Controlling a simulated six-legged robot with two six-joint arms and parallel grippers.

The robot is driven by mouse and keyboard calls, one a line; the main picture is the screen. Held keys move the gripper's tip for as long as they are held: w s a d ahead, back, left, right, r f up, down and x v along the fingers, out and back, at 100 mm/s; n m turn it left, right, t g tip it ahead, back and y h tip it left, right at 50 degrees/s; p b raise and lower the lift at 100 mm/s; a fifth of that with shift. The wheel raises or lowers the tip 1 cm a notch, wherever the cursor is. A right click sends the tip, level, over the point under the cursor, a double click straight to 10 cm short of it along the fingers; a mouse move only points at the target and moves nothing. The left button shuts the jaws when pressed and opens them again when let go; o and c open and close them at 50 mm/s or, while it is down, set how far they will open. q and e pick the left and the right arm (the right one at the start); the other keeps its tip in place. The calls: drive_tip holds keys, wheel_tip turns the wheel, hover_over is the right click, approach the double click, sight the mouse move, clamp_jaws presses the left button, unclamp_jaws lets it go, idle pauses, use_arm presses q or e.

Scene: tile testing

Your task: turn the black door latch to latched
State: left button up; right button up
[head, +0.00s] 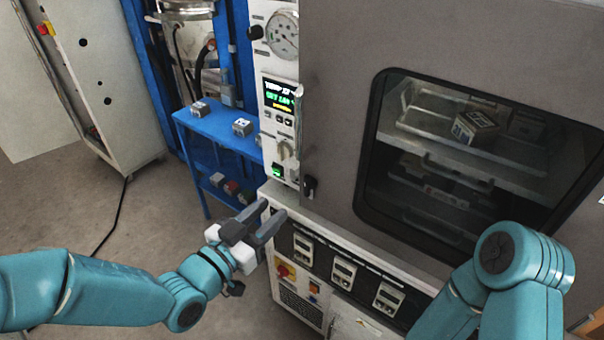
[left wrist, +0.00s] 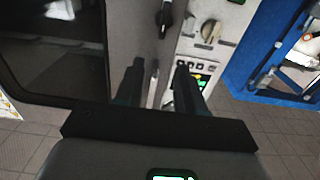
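The black door latch (head: 310,187) is on the lower left edge of the grey chamber door (head: 335,100), beside the white control panel. It also shows at the top of the left wrist view (left wrist: 165,14), beyond my fingers. My left gripper (head: 273,210) is below and to the left of the latch, apart from it, above the cabinet's lower front. Its two dark fingers are spread with nothing between them, as the left wrist view (left wrist: 158,78) also shows. My right arm is at the lower right of the head view, but its gripper is out of view.
The control panel has a gauge (head: 283,36), a lit display (head: 279,97) and a beige knob (head: 286,150). A lower panel (head: 345,268) with several meters projects under the door. A blue shelf (head: 222,128) stands left. Floor is clear around my left forearm.

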sight(305, 179)
use_arm(q)
drive_tip(key=p+x, duration=0.1)
drive_tip(key=x, duration=1)
drive_tip(key=shift+w+d+f+p, duration=0.15)
drive_tip(key=shift+w+f+p, duration=0.05)
drive_tip(key=shift+w+p, duration=0.15)
clamp_jaws()
